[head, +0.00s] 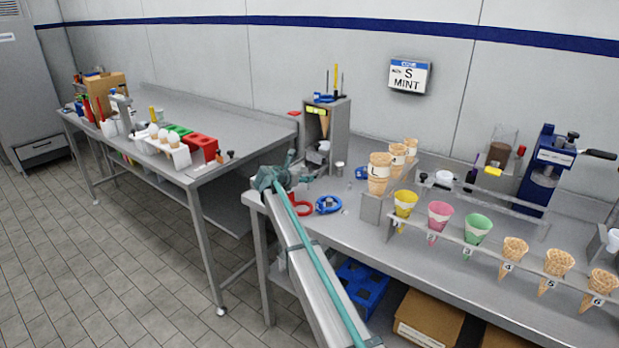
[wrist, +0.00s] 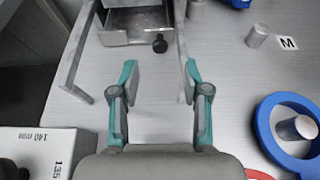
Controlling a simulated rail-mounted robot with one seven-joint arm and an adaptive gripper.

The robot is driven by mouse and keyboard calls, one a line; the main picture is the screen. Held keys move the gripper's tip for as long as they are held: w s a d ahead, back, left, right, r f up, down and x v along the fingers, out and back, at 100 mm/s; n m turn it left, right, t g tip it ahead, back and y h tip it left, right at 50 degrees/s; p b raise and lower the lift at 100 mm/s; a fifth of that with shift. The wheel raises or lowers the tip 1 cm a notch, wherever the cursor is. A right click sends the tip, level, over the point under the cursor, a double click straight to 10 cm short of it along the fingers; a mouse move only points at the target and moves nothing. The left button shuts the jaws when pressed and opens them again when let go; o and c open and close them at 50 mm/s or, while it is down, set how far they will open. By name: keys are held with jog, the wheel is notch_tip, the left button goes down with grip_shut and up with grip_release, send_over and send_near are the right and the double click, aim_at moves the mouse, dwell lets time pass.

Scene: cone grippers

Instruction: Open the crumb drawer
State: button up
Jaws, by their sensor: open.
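The crumb drawer (wrist: 125,38) is a small grey metal drawer at the top of the wrist view, with a round black knob (wrist: 159,44) low on its front. It sits in the base of the upright grey metal unit (head: 340,125) seen in the head view. How far out it stands is unclear. My gripper (wrist: 161,76) is open and empty, its teal fingers pointing toward the drawer. The knob lies ahead of the gap between the fingertips, apart from them. In the head view my gripper (head: 274,178) is at the bench's left end and hides part of the unit's base.
A grey metal bar frame (wrist: 78,55) stands left of the fingers. A blue ring (wrist: 266,125) and a small metal cylinder (wrist: 258,35) are on the right. A white box (wrist: 45,150) marked 140 mm is lower left. Cones in a rack (head: 490,255) stand farther right.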

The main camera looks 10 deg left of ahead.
jog(key=v, duration=0.5)
jog(key=shift+s+a+r, duration=0.15)
jog(key=shift+s+a, duration=0.05)
jog(key=shift+s, duration=0.15)
